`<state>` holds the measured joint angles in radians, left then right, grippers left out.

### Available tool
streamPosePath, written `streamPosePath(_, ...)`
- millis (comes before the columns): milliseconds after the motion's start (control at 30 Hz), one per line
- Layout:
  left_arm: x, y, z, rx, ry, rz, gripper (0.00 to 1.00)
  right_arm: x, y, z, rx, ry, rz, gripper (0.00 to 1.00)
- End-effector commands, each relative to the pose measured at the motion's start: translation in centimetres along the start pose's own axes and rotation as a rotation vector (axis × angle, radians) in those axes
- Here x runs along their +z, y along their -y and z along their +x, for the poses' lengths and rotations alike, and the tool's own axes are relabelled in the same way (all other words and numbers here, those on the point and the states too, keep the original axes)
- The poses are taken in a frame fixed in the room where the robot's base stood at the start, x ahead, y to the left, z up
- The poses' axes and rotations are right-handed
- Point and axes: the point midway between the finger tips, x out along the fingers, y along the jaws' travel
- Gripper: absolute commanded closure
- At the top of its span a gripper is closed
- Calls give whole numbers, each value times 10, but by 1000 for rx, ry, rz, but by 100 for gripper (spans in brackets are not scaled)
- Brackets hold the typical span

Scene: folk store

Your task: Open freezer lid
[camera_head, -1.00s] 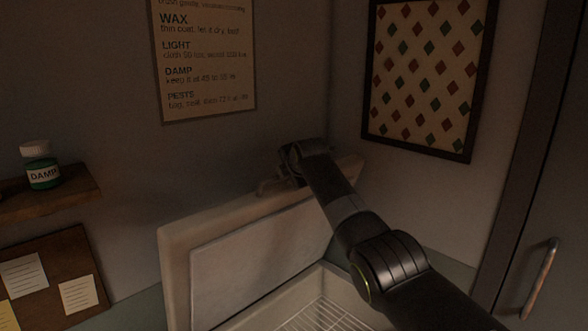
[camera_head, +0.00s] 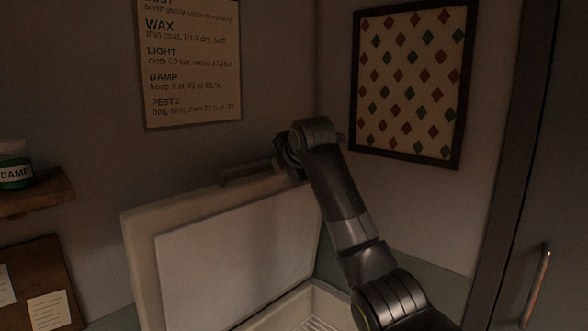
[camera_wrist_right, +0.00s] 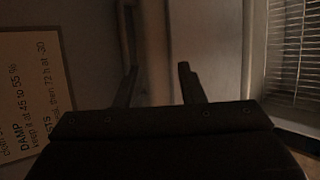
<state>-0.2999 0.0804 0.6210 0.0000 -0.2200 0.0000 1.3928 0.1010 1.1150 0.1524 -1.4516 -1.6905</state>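The pale freezer lid (camera_head: 240,262) stands raised, its inner panel facing me in the head view. A dark handle (camera_head: 237,179) sits on its top edge. The freezer body's rim (camera_head: 318,300) shows below, with part of a wire rack inside. My right arm reaches in from the lower right, its wrist at the lid's top right corner; its fingers are hidden there. In the right wrist view my right gripper (camera_wrist_right: 158,84) has its two fingers apart, nothing held between them. The pale lid (camera_wrist_right: 200,50) appears beyond them; contact cannot be told. My left gripper is out of view.
A wall notice (camera_head: 192,65) and a framed diamond pattern (camera_head: 410,85) hang behind. A shelf (camera_head: 38,194) with a green jar (camera_head: 15,172) and a pinboard (camera_head: 55,280) are at left. A tall dark door with a handle (camera_head: 535,290) stands at right.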

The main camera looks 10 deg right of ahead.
Motion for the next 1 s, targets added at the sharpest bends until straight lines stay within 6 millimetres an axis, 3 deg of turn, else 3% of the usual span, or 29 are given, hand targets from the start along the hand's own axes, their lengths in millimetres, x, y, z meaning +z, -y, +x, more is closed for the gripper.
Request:
streamPosePath(133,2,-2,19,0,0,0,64,-1,2,-28,7,2,-2,64)
streamPosePath(400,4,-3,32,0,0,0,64,0,0,-67,5,1,-1,64)
streamPosePath(767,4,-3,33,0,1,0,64,0,0,-75,2,0,-1,64)
streamPosePath(1000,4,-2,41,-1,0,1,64,5,0,-73,-6,9,57,92)
